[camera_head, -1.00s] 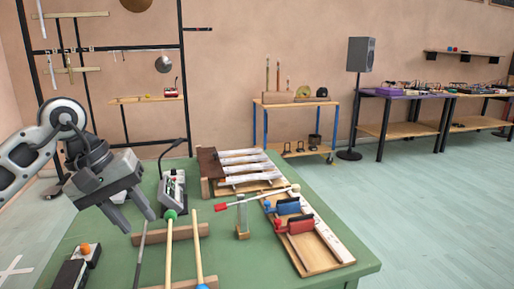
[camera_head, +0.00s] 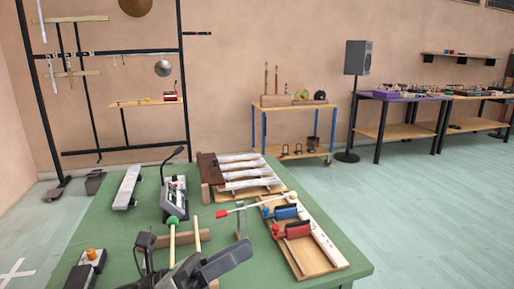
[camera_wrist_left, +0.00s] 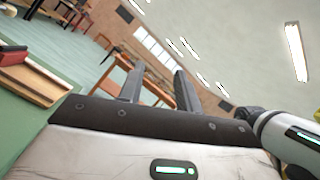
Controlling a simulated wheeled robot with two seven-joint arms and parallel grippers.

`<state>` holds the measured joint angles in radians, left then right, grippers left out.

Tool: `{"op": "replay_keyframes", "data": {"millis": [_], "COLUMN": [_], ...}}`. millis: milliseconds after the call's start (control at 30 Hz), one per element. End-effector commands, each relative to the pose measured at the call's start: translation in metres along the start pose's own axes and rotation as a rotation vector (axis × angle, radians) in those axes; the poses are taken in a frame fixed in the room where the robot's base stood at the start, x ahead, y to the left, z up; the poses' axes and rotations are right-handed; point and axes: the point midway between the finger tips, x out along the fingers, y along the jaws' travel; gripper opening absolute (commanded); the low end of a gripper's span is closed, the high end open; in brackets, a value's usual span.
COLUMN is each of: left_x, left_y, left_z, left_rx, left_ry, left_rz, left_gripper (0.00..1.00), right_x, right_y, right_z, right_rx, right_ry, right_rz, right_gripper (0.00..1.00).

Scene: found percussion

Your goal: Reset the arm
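My left gripper (camera_head: 195,250) is low in the head view, over the near part of the green table (camera_head: 130,225). It hides the near ends of the mallets on their wooden rest. In the left wrist view, its two fingers (camera_wrist_left: 158,70) stand apart with nothing between them, so it is open and empty. A green-headed mallet (camera_head: 172,222) shows just beyond the gripper. My right gripper is in neither view.
A wooden tray (camera_head: 325,262) with red and blue blocks lies right of the gripper. A red-tipped mallet (camera_head: 235,210) rests on a small stand. Floor right of the table is clear.

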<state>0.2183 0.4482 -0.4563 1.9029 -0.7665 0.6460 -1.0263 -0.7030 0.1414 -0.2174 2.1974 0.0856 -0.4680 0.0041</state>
Motion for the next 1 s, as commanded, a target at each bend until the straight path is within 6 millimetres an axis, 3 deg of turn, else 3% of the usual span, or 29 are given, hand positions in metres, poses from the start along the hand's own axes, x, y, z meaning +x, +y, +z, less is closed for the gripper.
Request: {"op": "replay_keyframes", "data": {"millis": [33,167,267,400,500,633,1000], "left_x": [-0.011,-0.065,-0.121,-0.181,-0.206,-0.222,-0.224], "left_y": [0.007,0.043,0.062,0.058,0.045,0.033,0.031], "left_z": [0.001,-0.016,-0.059,-0.127,-0.163,-0.187,-0.191], "left_rx": [-0.254,-0.925,-1.415,-1.886,-2.084,-2.21,-2.229], "left_ry": [-0.146,-0.55,-0.885,-1.276,-1.476,-1.622,-1.645], "left_rz": [0.088,0.307,0.457,0.593,0.651,0.687,0.692], "left_gripper": [0.34,0.34,0.34,0.34,0.34,0.34,0.34], "right_x": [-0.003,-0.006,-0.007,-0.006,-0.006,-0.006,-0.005], "right_y": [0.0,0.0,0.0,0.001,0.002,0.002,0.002], "right_z": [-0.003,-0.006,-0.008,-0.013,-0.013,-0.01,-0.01], "right_rx": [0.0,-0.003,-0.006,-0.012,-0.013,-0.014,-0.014], "right_ry": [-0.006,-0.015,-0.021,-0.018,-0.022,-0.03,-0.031], "right_rz": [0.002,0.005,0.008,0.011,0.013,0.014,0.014], "right_gripper": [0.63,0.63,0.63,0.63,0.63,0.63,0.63]}}
